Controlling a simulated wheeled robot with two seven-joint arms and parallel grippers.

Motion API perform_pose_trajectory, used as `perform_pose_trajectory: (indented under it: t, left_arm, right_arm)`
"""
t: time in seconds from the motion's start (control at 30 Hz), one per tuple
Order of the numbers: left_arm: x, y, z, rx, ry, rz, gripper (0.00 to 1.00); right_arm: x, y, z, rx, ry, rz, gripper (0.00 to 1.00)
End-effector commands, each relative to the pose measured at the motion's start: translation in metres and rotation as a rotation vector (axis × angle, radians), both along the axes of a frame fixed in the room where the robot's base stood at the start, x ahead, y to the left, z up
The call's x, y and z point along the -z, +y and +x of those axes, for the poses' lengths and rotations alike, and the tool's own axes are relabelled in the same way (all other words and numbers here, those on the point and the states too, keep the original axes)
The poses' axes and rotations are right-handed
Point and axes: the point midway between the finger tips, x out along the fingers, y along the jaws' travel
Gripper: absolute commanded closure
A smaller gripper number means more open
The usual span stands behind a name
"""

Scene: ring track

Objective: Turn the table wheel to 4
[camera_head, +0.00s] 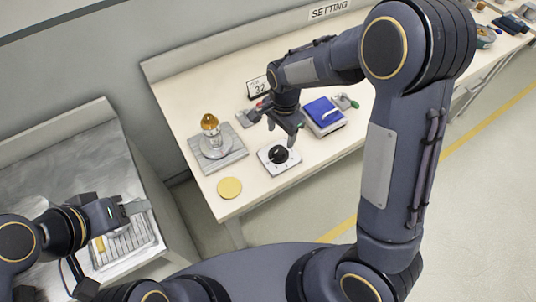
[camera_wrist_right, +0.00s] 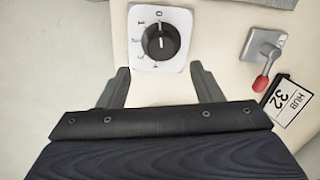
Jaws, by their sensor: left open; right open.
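The table wheel is a round black knob (camera_head: 279,154) on a square white plate near the table's front edge. In the right wrist view the knob (camera_wrist_right: 165,42) has a short white mark, and the plate (camera_wrist_right: 140,60) carries the numbers 0 to 4. The mark lies roughly in line with the 0 at the top. My right gripper (camera_head: 282,133) is open and empty above the knob. Its fingertips (camera_wrist_right: 160,70) lie apart, just below the plate in the wrist view. My left gripper (camera_head: 132,209) is open at the lower left, away from the wheel.
On the table are an amber-topped device (camera_head: 210,142), a yellow disc (camera_head: 229,188), a blue-topped box (camera_head: 322,112) and a sign (camera_head: 258,87) reading 32. A red-tipped lever (camera_wrist_right: 262,82) is right of the wheel in the wrist view. A metal rack (camera_head: 128,243) is under my left gripper.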

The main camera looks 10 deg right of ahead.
Motion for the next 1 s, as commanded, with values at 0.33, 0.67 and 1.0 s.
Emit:
perform_pose_trajectory:
  t: [0.33,0.67,1.0]
  left_arm:
    - [-0.004,0.0,0.0,0.0,0.0,0.0,0.53]
    - [-0.009,0.0,0.0,0.0,0.0,0.0,0.53]
    - [-0.009,0.0,0.0,0.0,0.0,0.0,0.53]
  right_arm:
    - [0.042,0.002,0.002,0.019,0.009,-0.021,0.41]
    - [0.082,0.002,0.003,0.018,0.005,-0.019,0.41]
    - [0.085,0.003,0.003,0.018,0.005,-0.019,0.44]
